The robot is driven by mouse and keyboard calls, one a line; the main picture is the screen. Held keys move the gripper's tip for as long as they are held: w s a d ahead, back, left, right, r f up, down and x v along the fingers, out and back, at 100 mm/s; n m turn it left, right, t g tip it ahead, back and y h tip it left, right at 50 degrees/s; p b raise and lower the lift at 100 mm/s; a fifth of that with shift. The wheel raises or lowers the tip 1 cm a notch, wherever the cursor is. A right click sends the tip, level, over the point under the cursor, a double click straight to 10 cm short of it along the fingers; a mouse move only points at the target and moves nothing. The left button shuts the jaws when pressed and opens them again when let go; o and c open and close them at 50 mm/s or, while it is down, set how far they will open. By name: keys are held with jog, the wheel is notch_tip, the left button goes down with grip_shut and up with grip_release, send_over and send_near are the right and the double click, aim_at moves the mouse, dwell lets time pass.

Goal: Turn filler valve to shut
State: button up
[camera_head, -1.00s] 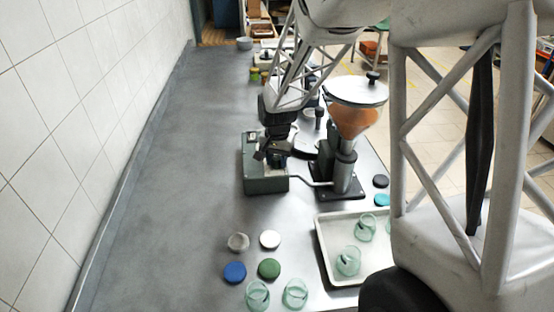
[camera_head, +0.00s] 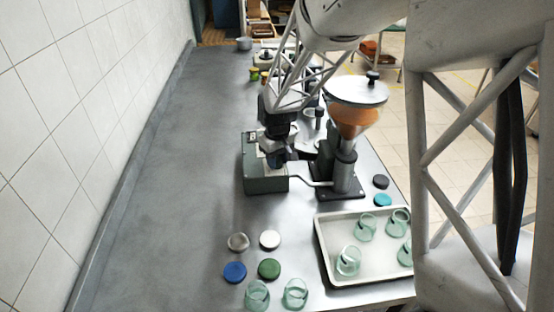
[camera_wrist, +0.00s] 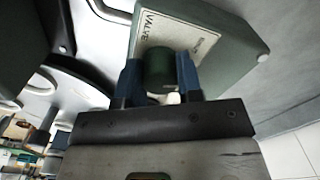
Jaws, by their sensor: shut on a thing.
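The filler valve box (camera_head: 264,182) is a grey-green box on the counter, left of the filler, joined to it by a thin pipe. In the wrist view the box (camera_wrist: 225,50) carries a white label reading "VALVE". My gripper (camera_wrist: 160,75) has its two blue fingers on either side of a dark green round knob (camera_wrist: 160,66) on the box and is shut on it. In the head view my gripper (camera_head: 278,158) is over the top of the box and hides the knob. The knob's pointer or setting cannot be made out.
The filler (camera_head: 345,165) with its orange-filled hopper (camera_head: 354,120) stands close on the right. A white tray (camera_head: 325,250) with several glass jars is at front right. Several lids and two jars (camera_head: 257,296) stand in front. The counter's left side (camera_head: 170,200) is clear.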

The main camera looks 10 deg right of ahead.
jog(key=n, duration=0.5)
jog(key=shift+n, duration=0.3)
dwell(0.4)
jog(key=o, duration=0.9)
jog(key=shift+r, duration=3.95)
